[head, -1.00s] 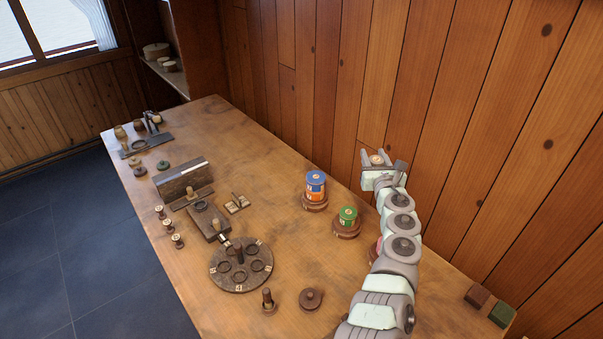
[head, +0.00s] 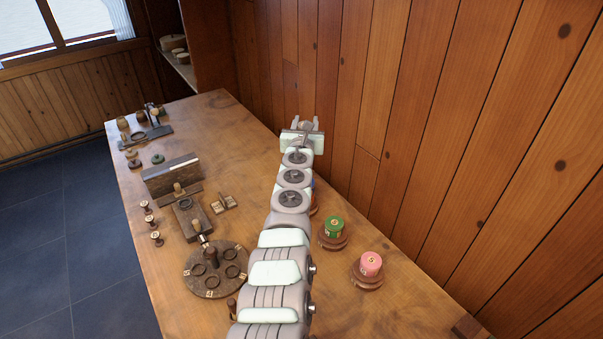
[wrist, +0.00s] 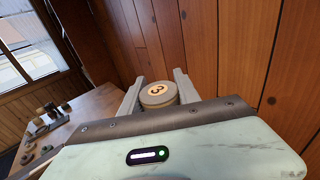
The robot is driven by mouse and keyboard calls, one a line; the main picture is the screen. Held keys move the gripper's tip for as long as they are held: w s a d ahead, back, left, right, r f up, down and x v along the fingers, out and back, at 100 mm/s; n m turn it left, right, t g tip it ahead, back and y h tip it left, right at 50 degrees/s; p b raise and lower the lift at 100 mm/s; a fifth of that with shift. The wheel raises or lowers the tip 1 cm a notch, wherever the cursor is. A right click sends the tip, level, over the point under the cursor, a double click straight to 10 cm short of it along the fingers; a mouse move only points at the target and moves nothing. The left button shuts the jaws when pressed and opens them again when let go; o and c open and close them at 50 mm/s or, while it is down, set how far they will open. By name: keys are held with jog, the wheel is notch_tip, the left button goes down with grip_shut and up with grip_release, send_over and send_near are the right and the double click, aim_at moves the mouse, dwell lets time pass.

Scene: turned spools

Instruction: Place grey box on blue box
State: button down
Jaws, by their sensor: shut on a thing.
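My gripper (head: 304,122) is shut on the grey box (wrist: 158,98), a short round container with a pale numbered label on its top. In the wrist view it sits between the two fingers, held up above the table. The blue box is almost wholly hidden behind my arm in the head view; only a thin blue edge (head: 314,184) shows at the arm's right side. My gripper is farther along the table than that edge, near the wood wall.
A green box (head: 334,226) and a pink box (head: 370,263) stand on round wooden bases at the right. A round dark tray (head: 214,285), a slotted block (head: 188,220) and several small spools stand at the left. The wood wall (head: 400,120) is close on the right.

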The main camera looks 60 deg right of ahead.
notch_tip(320, 180, down, 12)
jog(key=b, duration=0.3)
jog(key=shift+s+f, duration=0.1)
jog(key=shift+f, duration=0.05)
jog(key=shift+f+b, duration=0.95)
jog(key=shift+f, duration=1.25)
jog(key=shift+f, duration=0.15)
jog(key=c, duration=0.9)
grip_release()
